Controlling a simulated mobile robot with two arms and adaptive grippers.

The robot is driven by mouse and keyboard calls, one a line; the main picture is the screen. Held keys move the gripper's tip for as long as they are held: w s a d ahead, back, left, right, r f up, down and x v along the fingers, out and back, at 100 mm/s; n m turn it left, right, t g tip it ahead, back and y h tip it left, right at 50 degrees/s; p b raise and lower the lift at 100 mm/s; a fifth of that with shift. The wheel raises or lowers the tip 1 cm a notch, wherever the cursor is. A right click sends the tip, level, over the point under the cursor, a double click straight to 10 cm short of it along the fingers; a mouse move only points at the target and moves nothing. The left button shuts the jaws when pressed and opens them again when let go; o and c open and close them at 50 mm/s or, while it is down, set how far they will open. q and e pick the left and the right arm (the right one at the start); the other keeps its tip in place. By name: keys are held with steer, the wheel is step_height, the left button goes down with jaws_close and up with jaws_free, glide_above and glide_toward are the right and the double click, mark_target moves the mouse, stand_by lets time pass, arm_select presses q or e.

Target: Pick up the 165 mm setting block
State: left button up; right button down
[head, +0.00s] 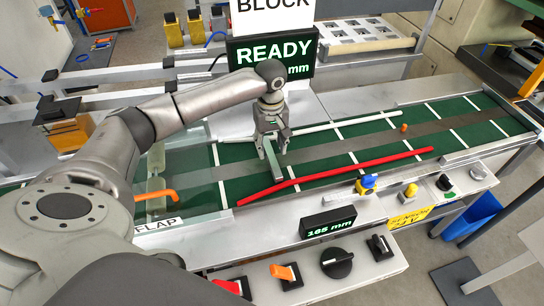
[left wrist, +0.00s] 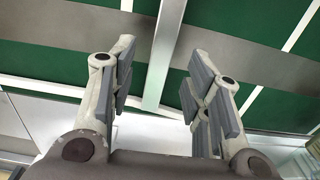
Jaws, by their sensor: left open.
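A light grey bar, which looks like the setting block (head: 272,160), lies across the green belt (head: 315,150) and its dark middle band. My left gripper (head: 271,145) is over the belt at the bar, pointing down, with its fingers apart. In the left wrist view the bar (left wrist: 163,55) runs up the picture through the gap between the open fingers (left wrist: 160,95). The fingers stand clear of it on both sides in that view. No length marking on the bar is legible. My right gripper is not in view.
A red rail (head: 340,172) and a white rail (head: 350,123) run along the belt. A small orange peg (head: 404,127) stands at the right. A display (head: 328,223) reading "165 mm" and a knob panel (head: 337,262) are in front. A "READY" sign (head: 273,52) stands behind.

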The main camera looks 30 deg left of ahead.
mark_target(271, 153)
arm_select(q)
step_height(271, 153, down, 4)
steer(key=shift+r+p, duration=0.25)
steer(key=shift+p, duration=0.15)
steer(key=shift+f, duration=0.2)
steer(key=shift+c, duration=0.7)
jaws_close()
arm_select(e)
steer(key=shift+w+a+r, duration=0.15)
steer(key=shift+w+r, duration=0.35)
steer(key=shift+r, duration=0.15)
